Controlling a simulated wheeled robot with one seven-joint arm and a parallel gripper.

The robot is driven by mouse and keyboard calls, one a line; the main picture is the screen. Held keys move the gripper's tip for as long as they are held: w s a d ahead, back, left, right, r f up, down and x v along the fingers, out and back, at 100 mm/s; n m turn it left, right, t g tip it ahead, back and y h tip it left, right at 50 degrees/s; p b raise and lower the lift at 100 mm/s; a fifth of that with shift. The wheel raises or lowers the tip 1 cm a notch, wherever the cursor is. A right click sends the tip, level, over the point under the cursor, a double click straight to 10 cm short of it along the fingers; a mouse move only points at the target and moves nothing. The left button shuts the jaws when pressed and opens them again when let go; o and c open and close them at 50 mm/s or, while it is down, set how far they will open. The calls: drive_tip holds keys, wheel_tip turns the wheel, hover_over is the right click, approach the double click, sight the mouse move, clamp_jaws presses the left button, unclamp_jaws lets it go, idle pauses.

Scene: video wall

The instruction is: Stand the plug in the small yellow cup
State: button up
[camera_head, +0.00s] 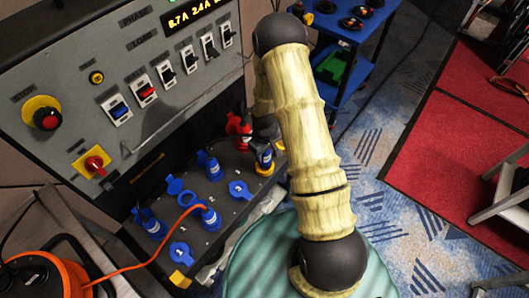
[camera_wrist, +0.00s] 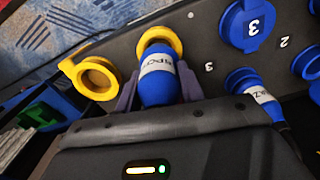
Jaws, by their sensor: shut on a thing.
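My gripper (camera_wrist: 158,90) is shut on a blue plug (camera_wrist: 157,78) with a white lettered band, one finger on each side. I cannot tell how deep the plug sits. A second yellow ring with a tab (camera_wrist: 94,79) lies to the left, beside the panel edge. In the head view the plug (camera_head: 265,156) looks upright above the yellow cup (camera_head: 264,170), partly hidden by my arm and gripper (camera_head: 264,132).
Another blue plug (camera_wrist: 250,88) with a cable sits to the right, near blue round covers (camera_wrist: 247,25). A red plug (camera_head: 238,125) stands close to my gripper. Orange cable (camera_head: 150,262) crosses the lower left. A blue cart (camera_head: 345,70) stands behind.

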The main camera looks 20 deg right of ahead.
drive_tip(key=shift+f+b, duration=1.2)
drive_tip(key=shift+f, duration=0.5)
idle(1.2)
drive_tip(key=o, duration=1.6)
drive_tip(key=shift+c, duration=0.2)
drive_tip(key=shift+r, duration=0.1)
drive_tip(key=shift+r+p, duration=2.25)
drive_tip(key=shift+r, duration=0.7)
